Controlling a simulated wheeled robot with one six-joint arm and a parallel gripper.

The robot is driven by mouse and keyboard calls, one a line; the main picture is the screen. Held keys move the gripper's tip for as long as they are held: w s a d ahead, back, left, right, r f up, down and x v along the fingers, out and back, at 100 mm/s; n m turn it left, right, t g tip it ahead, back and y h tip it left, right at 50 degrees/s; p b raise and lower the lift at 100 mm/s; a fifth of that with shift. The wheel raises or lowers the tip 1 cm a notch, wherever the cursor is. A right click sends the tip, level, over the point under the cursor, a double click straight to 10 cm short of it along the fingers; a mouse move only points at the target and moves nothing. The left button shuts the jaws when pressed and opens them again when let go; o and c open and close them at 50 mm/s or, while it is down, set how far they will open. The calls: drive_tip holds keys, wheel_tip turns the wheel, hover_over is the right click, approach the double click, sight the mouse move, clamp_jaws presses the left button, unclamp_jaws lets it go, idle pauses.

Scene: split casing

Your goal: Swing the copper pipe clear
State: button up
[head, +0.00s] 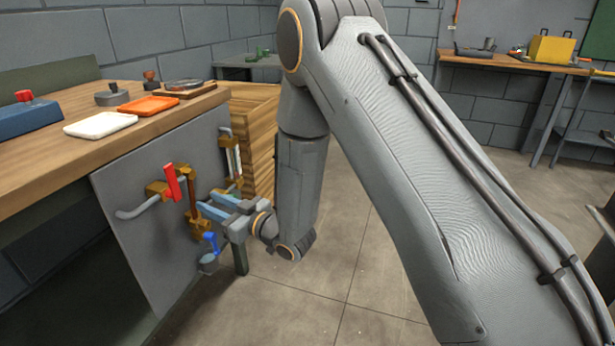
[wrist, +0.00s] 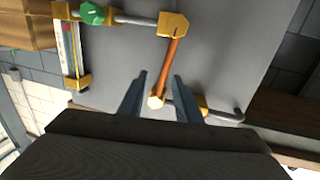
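The copper pipe (head: 192,203) stands roughly upright between brass fittings on the grey panel in the head view. In the wrist view the copper pipe (wrist: 171,62) runs slanted from a brass corner fitting (wrist: 174,24) down to a pale hexagonal end. My gripper (head: 207,203) reaches in from the right, close to the panel. In the wrist view my gripper (wrist: 160,84) is open, with one finger on each side of the pipe's lower part. A gap shows on both sides, and I cannot tell the exact depth between fingers and pipe.
The grey panel (head: 128,215) also carries a red lever (head: 171,182), a blue-handled valve (head: 210,241) and a sight tube (wrist: 70,50). A green knob (wrist: 92,13) sits on the upper grey pipe. The workbench (head: 40,178) holds white and orange trays.

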drive_tip(key=s+d+r+m+h+p, duration=0.1)
drive_tip(key=d+r+h+p, duration=0.2)
drive_tip(key=d, duration=0.5)
drive_tip(key=s+d+r+m+g+h+p, duration=0.1)
drive_tip(key=d+r+m+h+p, duration=0.1)
drive_tip(key=d, duration=0.6)
drive_tip(key=s+d+r+m+h+p, duration=0.1)
drive_tip(key=d+r+h+p, duration=0.3)
drive_tip(key=d, duration=0.4)
drive_tip(key=shift+d+m+h+p, duration=0.2)
drive_tip(key=shift+m+h+p, duration=0.5)
drive_tip(key=shift+h, duration=0.5)
